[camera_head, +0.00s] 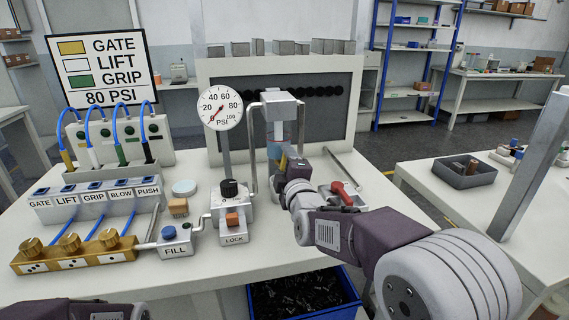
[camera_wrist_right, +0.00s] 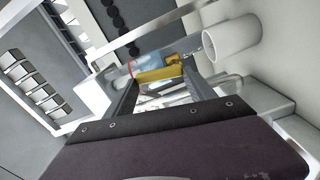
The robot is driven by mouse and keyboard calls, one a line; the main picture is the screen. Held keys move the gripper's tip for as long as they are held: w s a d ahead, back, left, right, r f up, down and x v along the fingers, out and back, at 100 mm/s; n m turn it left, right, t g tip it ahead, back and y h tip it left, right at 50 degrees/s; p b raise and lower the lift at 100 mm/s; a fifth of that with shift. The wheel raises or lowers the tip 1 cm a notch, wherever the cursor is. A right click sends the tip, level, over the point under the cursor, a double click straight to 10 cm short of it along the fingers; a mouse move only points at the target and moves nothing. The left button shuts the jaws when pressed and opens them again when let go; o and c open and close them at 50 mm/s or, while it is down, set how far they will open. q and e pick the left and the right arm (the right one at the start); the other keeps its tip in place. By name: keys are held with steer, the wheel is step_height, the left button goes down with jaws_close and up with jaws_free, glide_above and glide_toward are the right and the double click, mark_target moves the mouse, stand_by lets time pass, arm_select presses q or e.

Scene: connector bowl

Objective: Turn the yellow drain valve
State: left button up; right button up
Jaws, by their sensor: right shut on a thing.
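The yellow drain valve (camera_wrist_right: 160,74) lies between the fingertips of my right gripper (camera_wrist_right: 161,80) in the right wrist view, just below a bluish clear bowl (camera_wrist_right: 155,58). In the head view the right gripper (camera_head: 283,165) is under the grey unit (camera_head: 278,108) on its bracket, and a little yellow (camera_head: 283,161) shows there, mostly hidden by the gripper. The right gripper is shut on the yellow valve. Only a dark part of my left arm shows at the bottom left of the head view; its gripper is out of frame.
A pressure gauge (camera_head: 220,109) stands left of the unit, its needle low. The LOCK block (camera_head: 233,222) and FILL block (camera_head: 174,239) sit in front. A red handle (camera_head: 343,193) lies right of my gripper. A blue crate (camera_head: 305,299) stands below the bench edge.

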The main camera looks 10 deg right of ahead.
steer(key=o, duration=1.4)
steer(key=s, duration=0.9)
steer(key=shift+d+p, duration=0.15)
steer(key=shift+p, duration=0.25)
